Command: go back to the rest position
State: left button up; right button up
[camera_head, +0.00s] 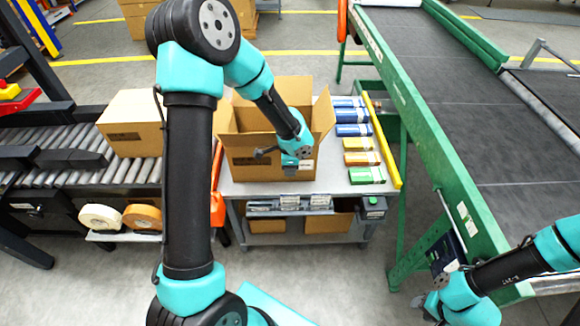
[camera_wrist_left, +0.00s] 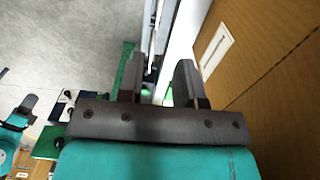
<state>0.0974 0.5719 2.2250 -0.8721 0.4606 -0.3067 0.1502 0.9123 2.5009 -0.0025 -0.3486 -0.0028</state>
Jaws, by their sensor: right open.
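My left gripper (camera_head: 291,170) hangs at the front of the open cardboard box (camera_head: 250,165), close to its front wall. In the left wrist view its two dark fingers (camera_wrist_left: 158,82) stand apart with nothing visibly held between them. The box wall with a white label fills the right side of that view. My right gripper (camera_head: 426,308) is at the lower right, beside the green conveyor frame, small and partly hidden by its own arm; it is open.
The box stands on a grey table (camera_head: 335,184) with a row of blue, yellow, orange and green cartons (camera_head: 362,158) to its right. A closed box (camera_head: 133,122) sits on the roller conveyor at left. Tape rolls (camera_head: 142,217) lie below. A green-framed belt conveyor (camera_head: 450,90) runs along the right.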

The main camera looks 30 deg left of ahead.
dwell(0.7)
pick_arm(q)
jog(key=s+d+f+n+h, duration=0.2)
jog(key=s+d+f+n, duration=0.2)
jog(key=s+f+n, duration=0.2)
jog(key=s+d+f+n+h, duration=0.1)
jog(key=s+d+f+n, duration=0.4)
jog(key=s+f+n, duration=0.2)
jog(key=s+f, duration=0.2)
jog(key=s, duration=0.1)
jog(key=shift+f+t+h, duration=0.35)
jog(key=shift+t+h, duration=0.05)
jog(key=shift+d, duration=0.1)
dwell(1.1)
